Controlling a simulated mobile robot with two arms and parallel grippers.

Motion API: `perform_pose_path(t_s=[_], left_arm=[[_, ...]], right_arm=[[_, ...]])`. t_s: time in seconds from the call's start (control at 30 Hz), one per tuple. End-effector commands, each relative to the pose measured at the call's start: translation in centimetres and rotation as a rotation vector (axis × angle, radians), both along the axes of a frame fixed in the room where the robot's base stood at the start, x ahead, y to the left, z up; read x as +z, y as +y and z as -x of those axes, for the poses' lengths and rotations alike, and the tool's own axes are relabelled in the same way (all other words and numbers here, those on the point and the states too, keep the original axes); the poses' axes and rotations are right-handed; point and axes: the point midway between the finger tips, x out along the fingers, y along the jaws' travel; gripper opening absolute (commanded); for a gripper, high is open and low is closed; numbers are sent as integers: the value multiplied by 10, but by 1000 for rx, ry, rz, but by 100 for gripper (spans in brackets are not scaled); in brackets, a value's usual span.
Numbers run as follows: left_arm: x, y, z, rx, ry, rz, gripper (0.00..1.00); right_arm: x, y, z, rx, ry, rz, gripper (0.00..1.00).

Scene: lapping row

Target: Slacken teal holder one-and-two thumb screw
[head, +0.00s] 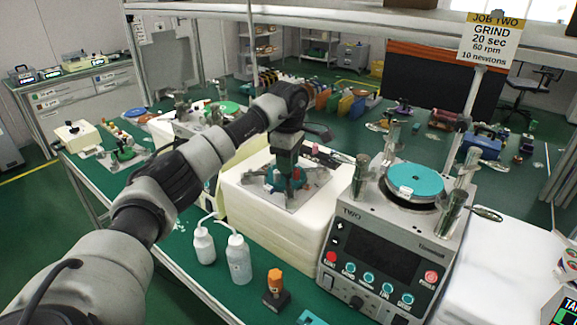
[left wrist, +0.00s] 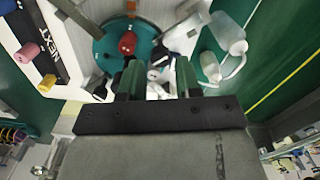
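A round teal holder (left wrist: 108,46) with a red knob (left wrist: 128,43) on it lies on a pale plate, just ahead of my fingers in the left wrist view. In the head view the holder (head: 271,186) is partly hidden behind my left gripper (head: 289,184), which points down over it. In the left wrist view the two green fingers (left wrist: 158,80) are apart. A small pale, silvery knob-like part (left wrist: 154,74) shows between them; I cannot tell whether they touch it or whether it is the thumb screw. My right gripper is out of view.
The plate rests on a white block (head: 262,215). The machine marked TWO (head: 378,255), with a teal disc (head: 413,181) and metal posts, stands close on the right. White bottles (head: 238,260) and an orange-topped item (head: 276,288) stand in front.

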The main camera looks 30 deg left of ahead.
Motion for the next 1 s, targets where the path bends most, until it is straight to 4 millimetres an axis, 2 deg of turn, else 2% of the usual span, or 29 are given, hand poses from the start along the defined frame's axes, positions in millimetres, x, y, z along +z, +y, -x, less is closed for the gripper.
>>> perform_pose_path(t_s=[0.2,0.5,0.57,0.73,1.0], left_arm=[[-21,0,0,-1,1,0,33],[-24,0,0,-1,-1,0,33],[-24,0,0,-1,-1,0,27],[-24,0,0,-1,-1,0,1],[-23,0,0,23,-1,0,0]], right_arm=[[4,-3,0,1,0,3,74],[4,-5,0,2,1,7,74],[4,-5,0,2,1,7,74],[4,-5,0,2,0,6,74],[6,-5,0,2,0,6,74]])
